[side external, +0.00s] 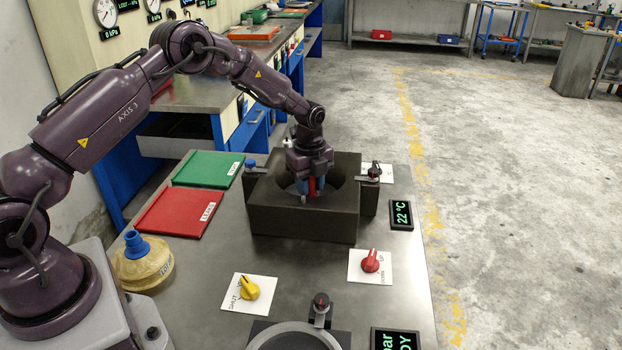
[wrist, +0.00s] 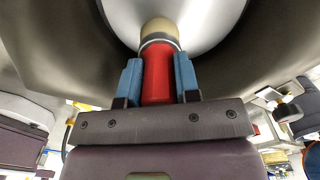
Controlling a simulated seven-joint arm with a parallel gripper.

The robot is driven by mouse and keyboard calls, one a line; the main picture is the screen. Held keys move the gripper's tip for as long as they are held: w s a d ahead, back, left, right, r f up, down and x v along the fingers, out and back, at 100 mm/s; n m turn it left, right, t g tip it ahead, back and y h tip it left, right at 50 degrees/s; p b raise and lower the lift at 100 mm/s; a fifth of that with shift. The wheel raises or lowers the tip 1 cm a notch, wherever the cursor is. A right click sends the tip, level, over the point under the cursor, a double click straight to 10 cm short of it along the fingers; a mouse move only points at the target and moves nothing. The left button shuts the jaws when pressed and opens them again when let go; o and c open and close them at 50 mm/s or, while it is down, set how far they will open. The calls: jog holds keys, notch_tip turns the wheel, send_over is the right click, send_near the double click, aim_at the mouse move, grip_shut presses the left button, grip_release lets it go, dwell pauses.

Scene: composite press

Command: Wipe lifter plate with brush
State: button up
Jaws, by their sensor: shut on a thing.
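My gripper (side external: 312,187) points down into the round cavity of a dark square block (side external: 302,221). In the wrist view its blue fingers (wrist: 157,78) are shut on the red handle of a brush (wrist: 157,88). The brush has a grey collar and a cream tip. The tip appears at a shiny silver round surface (wrist: 205,18), which looks like the lifter plate, inside the dark cavity. I cannot tell whether the tip touches it. In the side view the block wall hides the plate and the brush tip.
Green (side external: 209,168) and red (side external: 176,211) trays and a yellowish jar with blue top (side external: 142,259) stand left of the block. Yellow (side external: 249,288) and red (side external: 371,261) knobs, a temperature display (side external: 401,215) and a round grey fixture (side external: 293,338) lie around it. Clamps flank the block.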

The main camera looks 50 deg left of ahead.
jog(key=shift+s+a, duration=0.2)
jog(key=shift+s, duration=0.15)
jog(key=shift+w+a, duration=2.7)
jog(key=shift+s+d+f, duration=0.15)
jog(key=shift+s+d, duration=2.55)
jog(key=shift+r, duration=3.7)
